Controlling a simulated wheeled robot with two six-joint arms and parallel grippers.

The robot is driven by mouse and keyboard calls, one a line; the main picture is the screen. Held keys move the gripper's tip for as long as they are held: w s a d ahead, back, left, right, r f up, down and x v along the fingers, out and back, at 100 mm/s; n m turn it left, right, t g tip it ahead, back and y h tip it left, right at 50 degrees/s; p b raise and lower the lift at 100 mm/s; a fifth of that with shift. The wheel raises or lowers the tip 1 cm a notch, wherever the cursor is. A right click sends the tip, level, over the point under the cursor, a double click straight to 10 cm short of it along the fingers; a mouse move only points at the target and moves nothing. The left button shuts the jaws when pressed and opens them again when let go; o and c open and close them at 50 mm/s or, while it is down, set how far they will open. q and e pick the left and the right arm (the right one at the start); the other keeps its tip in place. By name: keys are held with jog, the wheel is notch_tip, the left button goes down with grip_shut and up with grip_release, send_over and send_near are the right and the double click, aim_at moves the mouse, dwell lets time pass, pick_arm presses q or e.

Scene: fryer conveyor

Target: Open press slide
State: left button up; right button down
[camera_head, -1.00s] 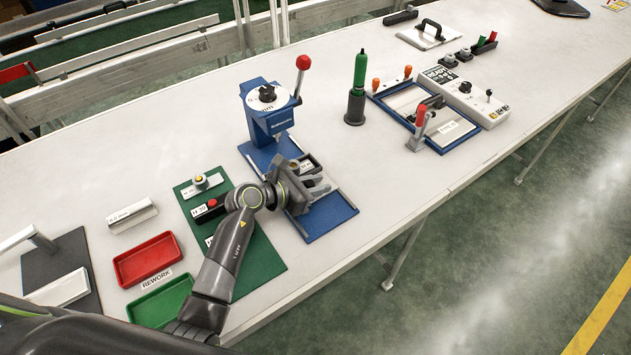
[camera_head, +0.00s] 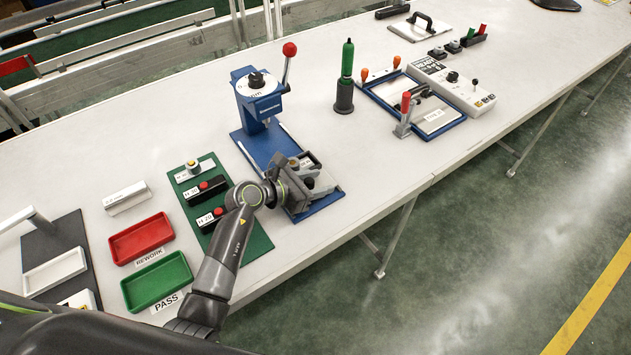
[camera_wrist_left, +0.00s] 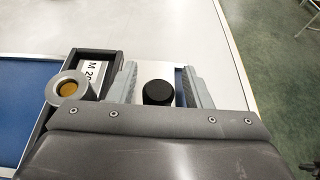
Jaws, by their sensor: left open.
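The blue press (camera_head: 259,100) stands on a blue base plate, with a red-ball lever (camera_head: 289,50) raised at its right. Its slide, a dark tray (camera_head: 312,160) with an "M 20" label, lies toward the front of the base. My left gripper (camera_head: 320,181) is over the slide's front end, partly hiding it. In the left wrist view, the open fingers (camera_wrist_left: 159,70) stand either side of a black round knob (camera_wrist_left: 158,93), with visible gaps. A grey ring with an amber centre (camera_wrist_left: 68,87) sits at the tray, left of the fingers. My right gripper is out of view.
A green board (camera_head: 250,245) with labelled parts lies left of the press. Red (camera_head: 140,239) and green (camera_head: 157,283) bins are further left. A green-handled tool (camera_head: 346,75) and a blue-framed fixture (camera_head: 455,123) stand right. The table's front edge is close to my gripper.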

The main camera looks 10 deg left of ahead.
pick_arm(q)
jog(key=shift+s+a+r, duration=0.1)
jog(key=shift+s+a, duration=0.05)
jog(key=shift+a, duration=0.05)
jog(key=b+v, duration=0.2)
jog(key=v, duration=1.5)
jog(key=shift+s+d, duration=0.1)
